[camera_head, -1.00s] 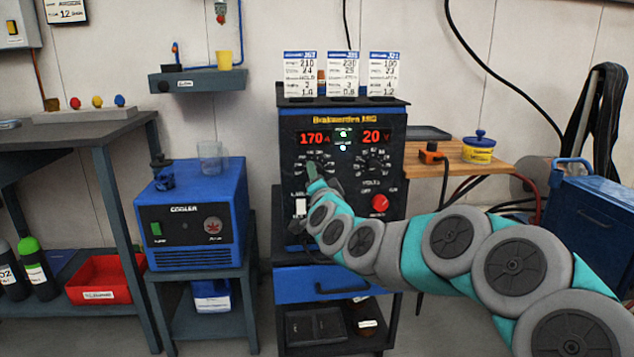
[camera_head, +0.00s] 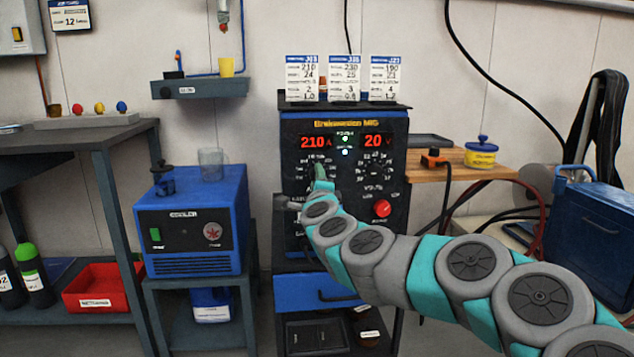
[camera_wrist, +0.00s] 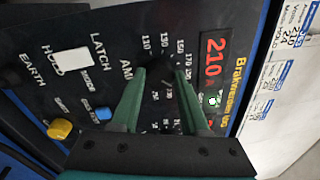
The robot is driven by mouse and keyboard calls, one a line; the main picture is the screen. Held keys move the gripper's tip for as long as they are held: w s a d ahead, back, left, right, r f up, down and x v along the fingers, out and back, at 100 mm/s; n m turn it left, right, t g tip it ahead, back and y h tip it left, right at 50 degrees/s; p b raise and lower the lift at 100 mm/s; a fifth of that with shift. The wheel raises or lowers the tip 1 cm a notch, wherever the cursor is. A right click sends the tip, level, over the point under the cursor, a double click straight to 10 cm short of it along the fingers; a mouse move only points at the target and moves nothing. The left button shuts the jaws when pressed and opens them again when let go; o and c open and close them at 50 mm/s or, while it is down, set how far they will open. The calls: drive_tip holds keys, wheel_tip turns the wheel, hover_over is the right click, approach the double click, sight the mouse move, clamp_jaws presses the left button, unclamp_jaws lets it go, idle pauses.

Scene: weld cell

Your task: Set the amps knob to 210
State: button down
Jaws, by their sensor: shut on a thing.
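The welder (camera_head: 345,121) has a black front panel, and its left red display (camera_head: 315,142) reads 210 A. In the wrist view the same display (camera_wrist: 213,62) reads 210, turned sideways. My gripper (camera_head: 319,170) is at the amps knob, under that display, and hides most of it in the head view. In the wrist view, the green fingers of my gripper (camera_wrist: 161,75) are on both sides of the dark amps knob (camera_wrist: 158,76), shut on it. The knob's pointer cannot be made out. Printed scale numbers surround the knob.
The right display (camera_head: 378,141) reads 20 V, above the volts knob (camera_head: 376,172). A red knob (camera_head: 382,208) is lower right. A white switch (camera_wrist: 73,61), yellow socket (camera_wrist: 60,129) and blue socket (camera_wrist: 103,114) sit near my fingers. Cards (camera_head: 345,78) stand on top.

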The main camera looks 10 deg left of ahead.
drive_tip(key=shift+m, duration=0.3)
idle(0.4)
drive_tip(key=shift+c, duration=2.1)
unclamp_jaws()
drive_tip(key=v, duration=0.7)
drive_tip(key=shift+s, duration=0.35)
drive_tip(key=shift+d, duration=0.15)
